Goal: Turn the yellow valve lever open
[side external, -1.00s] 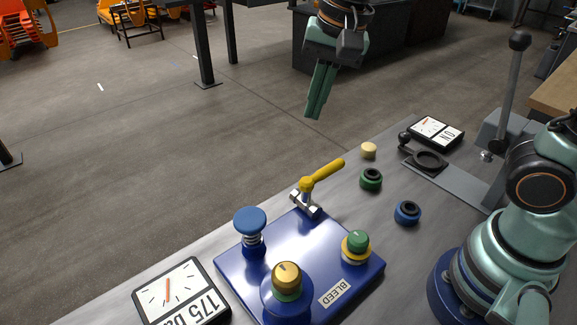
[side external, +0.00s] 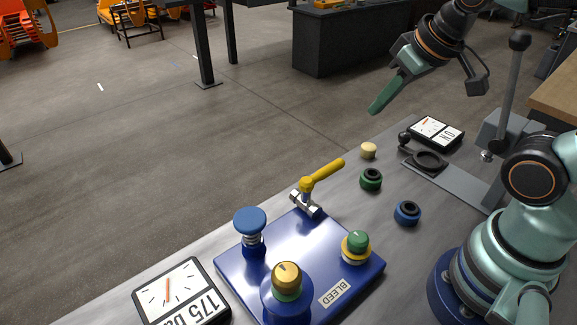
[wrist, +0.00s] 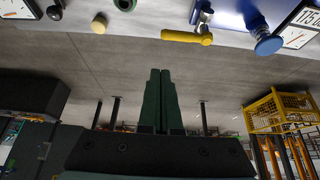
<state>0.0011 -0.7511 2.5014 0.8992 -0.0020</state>
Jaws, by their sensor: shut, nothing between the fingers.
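The yellow valve lever (side external: 325,171) sits on a silver valve body (side external: 305,203) at the back edge of the blue panel (side external: 302,246). The lever points up and to the right in the side view, away from the panel. It also shows near the top of the wrist view (wrist: 186,37). My gripper (side external: 374,110) is in the air, up and to the right of the lever in the side view, and apart from it. Its green fingers are together in the wrist view (wrist: 160,72), with nothing between them.
The panel carries a blue mushroom knob (side external: 250,222), a gold-topped knob (side external: 287,277) and a green knob (side external: 357,243). A gauge (side external: 180,293) lies at the left. Loose cream (side external: 369,150), green (side external: 371,179) and blue (side external: 407,212) pieces lie right of the lever. A tall black-knobbed lever (side external: 513,85) stands at the right.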

